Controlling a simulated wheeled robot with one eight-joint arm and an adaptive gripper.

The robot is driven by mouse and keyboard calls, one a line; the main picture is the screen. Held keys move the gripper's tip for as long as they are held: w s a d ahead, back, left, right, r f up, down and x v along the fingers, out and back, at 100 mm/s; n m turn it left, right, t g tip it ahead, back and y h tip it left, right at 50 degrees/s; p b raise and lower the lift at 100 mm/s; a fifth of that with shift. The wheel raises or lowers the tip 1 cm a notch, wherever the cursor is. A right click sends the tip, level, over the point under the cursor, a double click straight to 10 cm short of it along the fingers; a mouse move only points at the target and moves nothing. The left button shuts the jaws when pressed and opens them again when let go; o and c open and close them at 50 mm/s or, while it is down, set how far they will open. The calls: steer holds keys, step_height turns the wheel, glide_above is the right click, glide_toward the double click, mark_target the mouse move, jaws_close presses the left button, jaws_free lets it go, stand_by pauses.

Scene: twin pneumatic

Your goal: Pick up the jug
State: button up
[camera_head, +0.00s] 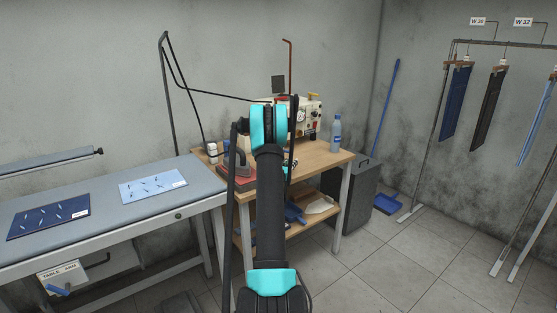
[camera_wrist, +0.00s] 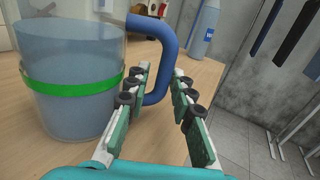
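The jug (camera_wrist: 70,55) fills the left of the wrist view. It is clear, stands upright on the wooden table, and has a green band (camera_wrist: 75,93), bluish content and a blue handle (camera_wrist: 168,48) on its right. My gripper (camera_wrist: 162,80) is open, its two fingers apart. The blue handle shows between the fingers, and the left finger overlaps its lower end in the picture. I cannot tell whether a finger touches it. In the head view my arm hides the jug and the gripper.
The wooden table (camera_head: 330,160) also carries a white-and-blue bottle (camera_head: 336,130) at its right and a control box (camera_head: 311,115) at the back. A dark bin (camera_head: 358,190) stands beside the table. A grey ironing table (camera_head: 110,210) is at the left.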

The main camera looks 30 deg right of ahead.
jaws_close()
steer(key=shift+r, duration=0.2)
stand_by(0.6)
